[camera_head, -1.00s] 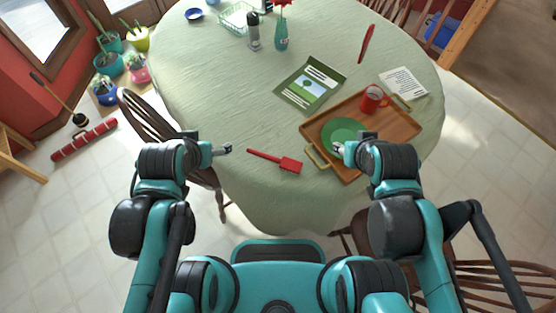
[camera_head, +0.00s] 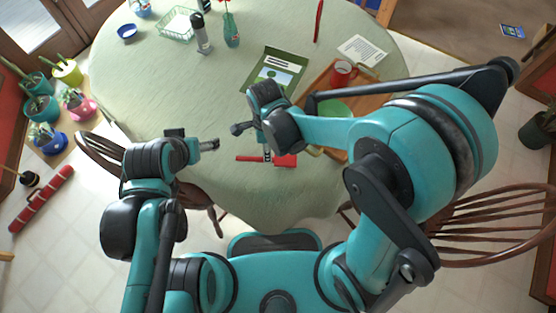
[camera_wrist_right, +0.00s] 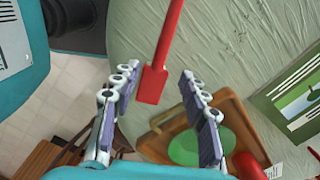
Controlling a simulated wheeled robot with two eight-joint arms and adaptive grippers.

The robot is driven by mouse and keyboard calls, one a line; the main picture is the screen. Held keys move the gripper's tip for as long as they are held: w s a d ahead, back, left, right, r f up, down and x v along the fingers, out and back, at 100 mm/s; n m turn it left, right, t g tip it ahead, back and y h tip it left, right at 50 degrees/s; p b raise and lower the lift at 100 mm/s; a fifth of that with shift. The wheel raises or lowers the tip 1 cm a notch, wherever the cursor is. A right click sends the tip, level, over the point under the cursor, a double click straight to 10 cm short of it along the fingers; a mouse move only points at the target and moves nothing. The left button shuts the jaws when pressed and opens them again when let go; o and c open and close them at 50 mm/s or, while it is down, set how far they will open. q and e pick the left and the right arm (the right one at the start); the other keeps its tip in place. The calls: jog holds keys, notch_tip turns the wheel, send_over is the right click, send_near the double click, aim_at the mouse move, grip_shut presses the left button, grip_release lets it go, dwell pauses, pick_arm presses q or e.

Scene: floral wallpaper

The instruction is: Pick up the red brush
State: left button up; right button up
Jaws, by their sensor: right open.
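The red brush (camera_head: 286,161) lies on the pale green tablecloth near the table's front edge, its handle pointing left. My right gripper (camera_head: 267,154) is over it and hides its middle part. In the right wrist view, the brush's flat red head (camera_wrist_right: 153,86) and the start of its handle show between the two spread fingers of the right gripper (camera_wrist_right: 158,77). The fingers are open and I see no contact with the brush. My left gripper (camera_head: 211,145) is left of the brush, near the table edge; its fingers are too small to judge.
A wooden tray (camera_head: 318,77) with a green plate (camera_head: 334,106) and a red mug (camera_head: 341,73) is right of the brush, partly behind my right arm. A green booklet (camera_head: 257,62) lies behind it. A chair (camera_head: 480,225) stands at right.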

jog(key=shift+a+f+m, duration=0.25)
jog(key=shift+f+m, duration=0.05)
jog(key=shift+f, duration=0.15)
notch_tip(320, 180, down, 3)
jog(key=shift+s+d+r+b, duration=0.1)
jog(key=shift+b, duration=0.55)
jog(key=f+b, duration=0.2)
jog(key=f, duration=0.3)
jog(key=shift+w+b, duration=0.25)
jog(key=shift+b, duration=0.15)
grip_shut()
